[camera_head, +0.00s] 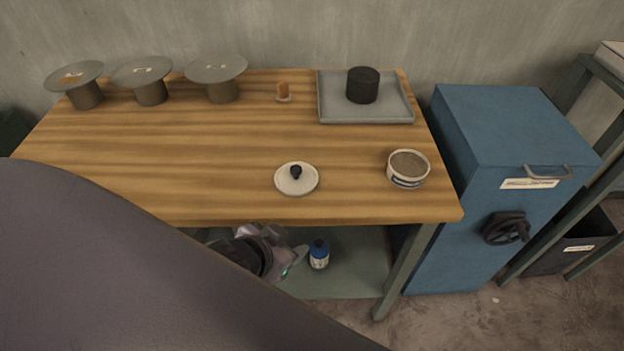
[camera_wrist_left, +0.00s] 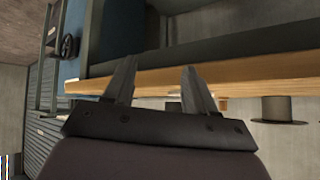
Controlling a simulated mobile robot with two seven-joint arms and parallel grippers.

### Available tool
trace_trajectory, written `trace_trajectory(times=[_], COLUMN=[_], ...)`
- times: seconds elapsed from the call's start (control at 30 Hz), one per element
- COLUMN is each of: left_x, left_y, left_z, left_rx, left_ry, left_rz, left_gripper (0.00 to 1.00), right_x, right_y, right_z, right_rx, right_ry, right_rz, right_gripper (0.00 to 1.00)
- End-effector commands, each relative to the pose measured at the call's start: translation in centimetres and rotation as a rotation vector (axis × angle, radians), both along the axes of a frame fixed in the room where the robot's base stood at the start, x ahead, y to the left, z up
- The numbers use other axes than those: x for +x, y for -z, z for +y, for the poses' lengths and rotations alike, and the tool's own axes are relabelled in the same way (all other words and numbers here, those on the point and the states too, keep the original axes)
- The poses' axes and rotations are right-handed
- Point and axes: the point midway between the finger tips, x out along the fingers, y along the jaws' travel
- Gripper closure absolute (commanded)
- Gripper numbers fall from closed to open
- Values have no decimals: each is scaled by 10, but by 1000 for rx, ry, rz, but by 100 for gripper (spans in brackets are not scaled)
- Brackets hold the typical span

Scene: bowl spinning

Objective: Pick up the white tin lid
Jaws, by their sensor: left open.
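The white tin lid (camera_head: 297,179) is a round white disc with a black knob, lying flat near the front edge of the wooden table (camera_head: 200,190). A white open tin (camera_head: 408,168) with brownish contents stands to its right. My left gripper (camera_head: 295,261) is below the table's front edge, in front of and lower than the lid, apart from it. In the left wrist view its two fingers (camera_wrist_left: 160,64) are spread with nothing between them. The lid cannot be made out for sure in that view. My right gripper is not in view.
A grey tray (camera_head: 330,112) with a black cylinder (camera_head: 363,85) is at the back right. Several grey spool-like stands (camera_head: 221,80) line the back left. A blue cabinet (camera_head: 510,120) adjoins. A blue bottle (camera_head: 319,254) stands on the lower shelf.

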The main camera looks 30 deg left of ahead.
Motion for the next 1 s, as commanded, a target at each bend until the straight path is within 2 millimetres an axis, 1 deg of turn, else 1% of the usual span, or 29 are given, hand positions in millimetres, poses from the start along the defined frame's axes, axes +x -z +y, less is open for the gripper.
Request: trace_trajectory(times=[0.03,0.13,0.2,0.27,0.37,0.47,0.57,0.6,0.67,0.7,0.77,0.8,0.83,0.9,0.97,1.0], left_x=[1,1,20,35,61,86,110,118,127,130,132,131,130,124,118,113], left_y=[-7,-18,-30,-41,-64,-93,-131,-147,-172,-188,-208,-219,-227,-239,-244,-244], left_z=[2,7,3,0,-8,-21,-40,-50,-67,-80,-100,-113,-123,-147,-165,-176], left_rx=[8,23,29,31,34,35,33,32,28,28,26,26,27,32,44,54], left_ry=[-11,-36,-27,-20,1,43,118,161,238,298,399,474,533,682,820,917], left_rz=[1,13,-76,-151,-289,-451,-645,-728,-852,-929,-1036,-1099,-1143,-1228,-1279,-1304], left_gripper=[44,44,44,44,44,44,44,44,44,44,44,44,44,44,44,44], right_x=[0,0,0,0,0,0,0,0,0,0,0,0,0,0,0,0], right_y=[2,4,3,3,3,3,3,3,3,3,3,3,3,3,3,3], right_z=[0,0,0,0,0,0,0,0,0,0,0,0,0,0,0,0], right_rx=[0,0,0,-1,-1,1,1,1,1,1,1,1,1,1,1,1], right_ry=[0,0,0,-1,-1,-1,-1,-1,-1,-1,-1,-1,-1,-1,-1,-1], right_rz=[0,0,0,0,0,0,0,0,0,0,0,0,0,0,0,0], right_gripper=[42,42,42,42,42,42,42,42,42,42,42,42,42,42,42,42])
